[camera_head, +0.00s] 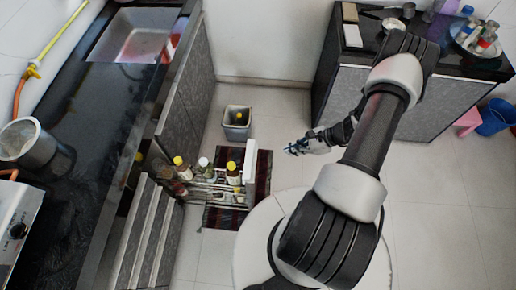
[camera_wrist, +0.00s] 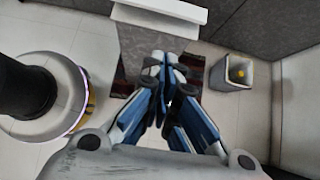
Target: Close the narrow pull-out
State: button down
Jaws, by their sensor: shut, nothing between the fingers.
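The narrow pull-out (camera_head: 212,187) is a wire rack holding several bottles with yellow and white caps. It stands out from the left counter, over the dark red rug. Its upright front panel (camera_head: 250,160) is at its right end. In the wrist view the panel's pale top edge and grey face (camera_wrist: 140,42) show at the top, just beyond my fingers. My gripper (camera_head: 289,150) is to the right of the front panel, with a gap between them in the head view. In the wrist view my gripper (camera_wrist: 165,62) has its fingers together and empty.
A grey bin (camera_head: 237,122) stands on the floor behind the pull-out. A patterned rug (camera_head: 225,218) lies under it. A black counter (camera_head: 60,185) with a sink (camera_head: 136,37) runs along the left. Another cabinet (camera_head: 430,100) stands at the back right, beside a blue bucket (camera_head: 494,117).

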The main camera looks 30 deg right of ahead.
jog(key=f, duration=0.1)
jog(key=b, duration=0.2)
send_near(255, 160)
notch_tip(255, 160, down, 3)
jog(key=a, duration=0.1)
jog(key=w+a, duration=0.1)
jog(key=shift+w+a+f, duration=0.1)
jog(key=shift+w+a, duration=0.45)
jog(key=shift+a, duration=0.05)
jog(key=shift+a, duration=0.1)
